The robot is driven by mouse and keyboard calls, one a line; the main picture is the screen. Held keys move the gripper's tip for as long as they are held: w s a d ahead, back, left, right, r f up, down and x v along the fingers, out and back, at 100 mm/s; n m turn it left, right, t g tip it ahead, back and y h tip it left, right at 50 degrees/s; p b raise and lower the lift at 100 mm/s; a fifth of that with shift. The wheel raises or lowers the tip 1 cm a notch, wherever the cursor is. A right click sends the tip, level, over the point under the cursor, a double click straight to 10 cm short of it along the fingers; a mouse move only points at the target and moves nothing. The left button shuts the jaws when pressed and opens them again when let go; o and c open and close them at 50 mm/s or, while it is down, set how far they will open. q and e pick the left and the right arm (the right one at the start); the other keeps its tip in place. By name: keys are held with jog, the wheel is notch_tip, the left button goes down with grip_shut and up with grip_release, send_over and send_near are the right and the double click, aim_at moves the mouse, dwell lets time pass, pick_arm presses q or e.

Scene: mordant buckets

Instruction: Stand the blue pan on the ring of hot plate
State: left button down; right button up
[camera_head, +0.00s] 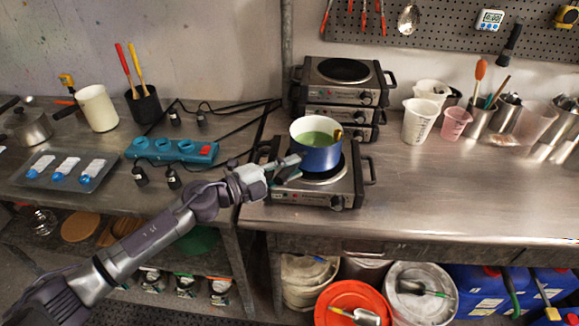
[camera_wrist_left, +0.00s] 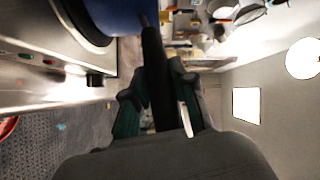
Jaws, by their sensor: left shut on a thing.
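The blue pan (camera_head: 318,156), pale green inside, is upright at the front hot plate (camera_head: 300,194) on the right-hand bench. The dark ring (camera_head: 326,178) shows below and in front of the pan; I cannot tell whether the pan's base touches it. My left gripper (camera_head: 286,171) is shut on the pan's handle, at the pan's left side. In the left wrist view, the dark handle (camera_wrist_left: 153,60) runs between the fingers to the blue wall (camera_wrist_left: 112,14), with the hot plate's steel front (camera_wrist_left: 55,75) at left. My right gripper is not in view.
Stacked hot plates (camera_head: 343,92) stand close behind the pan. A blue power strip (camera_head: 170,150) and cables lie to the left. White and pink beakers (camera_head: 419,120) stand at the back right. The bench (camera_head: 450,195) right of the hot plate is clear.

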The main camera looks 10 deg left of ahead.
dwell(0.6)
pick_arm(q)
jog(key=c, duration=0.9)
grip_release()
jog(key=shift+o, duration=0.2)
jog(key=shift+s+f, duration=0.15)
jog(key=shift+f, duration=0.2)
jog(key=v, duration=1.2)
jog(key=shift+r, duration=0.3)
jog(key=shift+d, duration=0.15)
